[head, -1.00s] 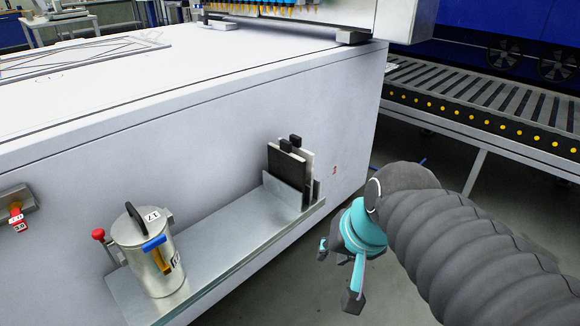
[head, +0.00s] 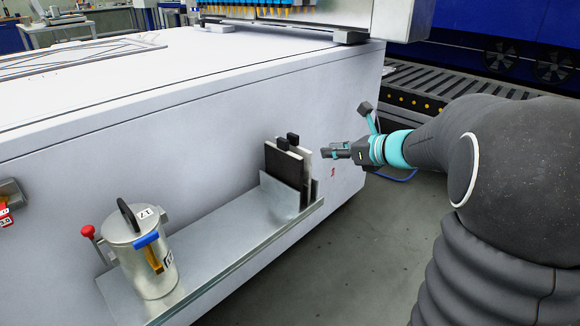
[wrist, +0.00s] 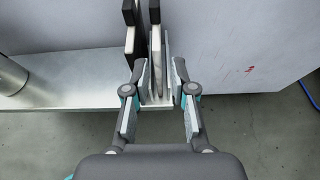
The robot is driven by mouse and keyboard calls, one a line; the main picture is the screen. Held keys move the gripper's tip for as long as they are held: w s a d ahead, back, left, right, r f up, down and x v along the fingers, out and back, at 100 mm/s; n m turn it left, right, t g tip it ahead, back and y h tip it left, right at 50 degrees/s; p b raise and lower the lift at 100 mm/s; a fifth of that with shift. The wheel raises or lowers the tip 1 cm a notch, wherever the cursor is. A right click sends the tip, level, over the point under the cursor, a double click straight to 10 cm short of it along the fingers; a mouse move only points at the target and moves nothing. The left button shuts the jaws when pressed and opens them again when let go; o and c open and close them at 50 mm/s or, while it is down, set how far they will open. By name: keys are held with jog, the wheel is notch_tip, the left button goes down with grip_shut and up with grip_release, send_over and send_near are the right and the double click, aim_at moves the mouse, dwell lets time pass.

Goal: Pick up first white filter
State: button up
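The white filter (head: 307,161) is a thin upright panel with a black tab on top, standing in a metal holder (head: 290,196) on the side shelf. A dark filter (head: 284,165) stands beside it on the left. My gripper (head: 329,153) is level with the panels, close to their right end, pointing left. In the wrist view, my gripper (wrist: 159,68) is open, and its fingers appear on either side of the white filter (wrist: 156,48) and part of the holder. I see no clear contact between fingers and filter; the depth between them is hard to tell.
A metal canister (head: 148,262) with a black handle stands at the shelf's (head: 212,262) near end, beside a red knob (head: 88,231). The white machine side (head: 150,150) rises behind the shelf. A roller conveyor (head: 440,84) is behind my arm. The floor (head: 340,270) below is clear.

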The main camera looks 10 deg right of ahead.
aim_at(297, 151)
jog(key=b+x, duration=0.1)
jog(key=x, duration=1.2)
jog(key=shift+s+a+r, duration=0.1)
jog(key=shift+a, duration=0.1)
grip_shut()
